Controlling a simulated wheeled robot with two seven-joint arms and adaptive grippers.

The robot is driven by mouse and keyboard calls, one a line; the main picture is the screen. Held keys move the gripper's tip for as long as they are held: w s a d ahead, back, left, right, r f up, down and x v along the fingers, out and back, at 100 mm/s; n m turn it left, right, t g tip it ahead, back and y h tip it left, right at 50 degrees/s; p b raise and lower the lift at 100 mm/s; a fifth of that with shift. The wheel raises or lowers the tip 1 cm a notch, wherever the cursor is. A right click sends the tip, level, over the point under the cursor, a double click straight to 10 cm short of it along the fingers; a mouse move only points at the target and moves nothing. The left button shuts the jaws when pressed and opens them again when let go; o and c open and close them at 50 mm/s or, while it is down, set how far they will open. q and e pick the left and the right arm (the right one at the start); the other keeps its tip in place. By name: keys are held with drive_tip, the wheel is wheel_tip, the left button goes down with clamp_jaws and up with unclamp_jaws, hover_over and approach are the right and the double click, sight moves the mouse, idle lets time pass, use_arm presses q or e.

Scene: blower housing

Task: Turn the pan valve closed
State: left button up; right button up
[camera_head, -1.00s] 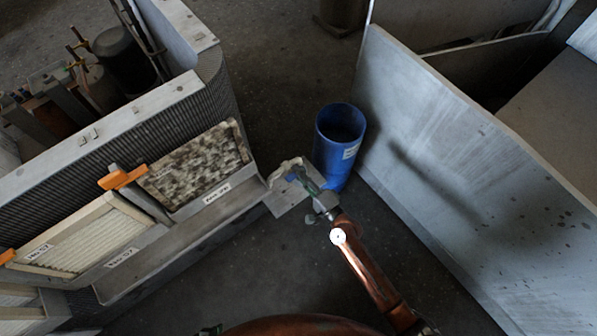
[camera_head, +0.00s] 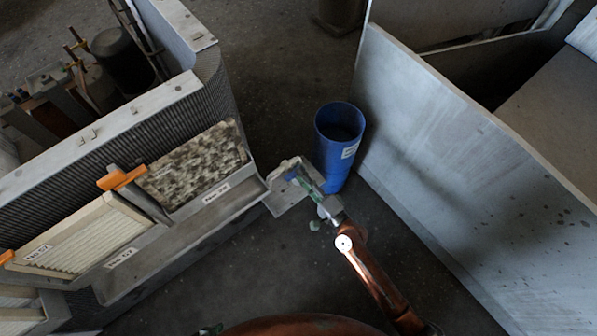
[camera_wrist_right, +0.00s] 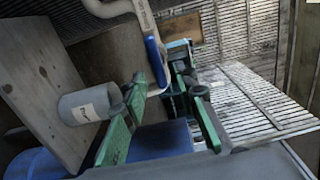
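The pan valve shows in the right wrist view as a blue lever (camera_wrist_right: 155,60) beside a pale bent pipe (camera_wrist_right: 112,8). In the head view a small blue part (camera_head: 291,174) shows at the grey plate by the unit's corner. My right gripper (camera_head: 303,181) is at that plate, its fingertips close to the blue part. In the wrist view its green fingers (camera_wrist_right: 160,84) are apart, with the lever in line with the gap; whether they touch it I cannot tell. Only a small green piece of my left gripper (camera_head: 210,330) shows at the bottom edge.
A large grey panel (camera_head: 470,170) rises farther right. The housing (camera_head: 110,130) with labelled filters (camera_head: 195,165) and orange clips (camera_head: 121,178) fills the left.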

drive_tip(key=v, duration=0.9)
drive_tip(key=shift+s, duration=0.15)
drive_tip(key=shift+d, duration=0.1)
